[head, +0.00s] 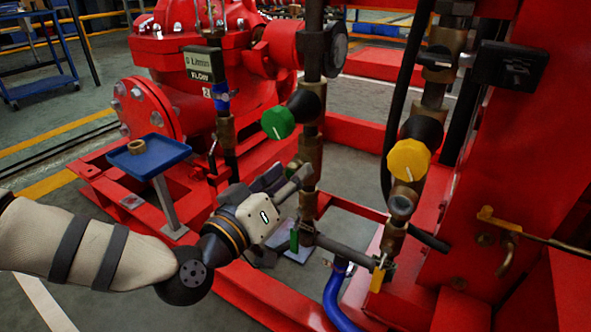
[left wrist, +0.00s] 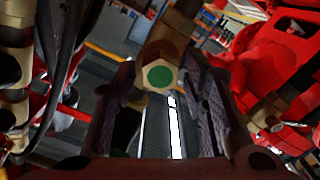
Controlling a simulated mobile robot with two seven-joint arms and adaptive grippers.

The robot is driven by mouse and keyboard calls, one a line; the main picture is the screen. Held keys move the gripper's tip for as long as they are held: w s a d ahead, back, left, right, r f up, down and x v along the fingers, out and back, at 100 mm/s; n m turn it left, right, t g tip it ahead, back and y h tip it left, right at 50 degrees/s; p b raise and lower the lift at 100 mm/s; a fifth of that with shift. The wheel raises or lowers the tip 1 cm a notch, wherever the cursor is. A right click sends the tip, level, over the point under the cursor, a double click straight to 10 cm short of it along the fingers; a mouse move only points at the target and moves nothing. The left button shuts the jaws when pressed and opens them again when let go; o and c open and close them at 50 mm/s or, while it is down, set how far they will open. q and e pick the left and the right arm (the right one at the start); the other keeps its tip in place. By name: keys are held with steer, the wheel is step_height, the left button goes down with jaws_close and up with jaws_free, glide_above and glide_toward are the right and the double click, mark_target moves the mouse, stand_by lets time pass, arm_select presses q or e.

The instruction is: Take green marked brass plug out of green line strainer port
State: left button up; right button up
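The green marked brass plug (left wrist: 160,76) shows in the left wrist view as a hex head with a green disc, facing the camera. It sits in the brass body of the green line strainer (left wrist: 165,50). My left gripper (head: 285,178) is at the lower part of the green line in the head view, where its fingers hide the plug. In the left wrist view, the left gripper (left wrist: 160,85) has its two dark fingers apart, with the plug head between or just beyond their tips. Contact cannot be made out. My right gripper is not in view.
A green knob (head: 278,122) is above the gripper. A yellow knob (head: 408,159) and brass fittings stand on the line to the right. A blue tray (head: 172,156) on a post, holding a brass ring (head: 136,146), is left of the gripper. Red frame rails (head: 245,298) run below.

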arm_select(q)
steer(key=shift+p, duration=0.45)
stand_by(0.3)
jaws_close()
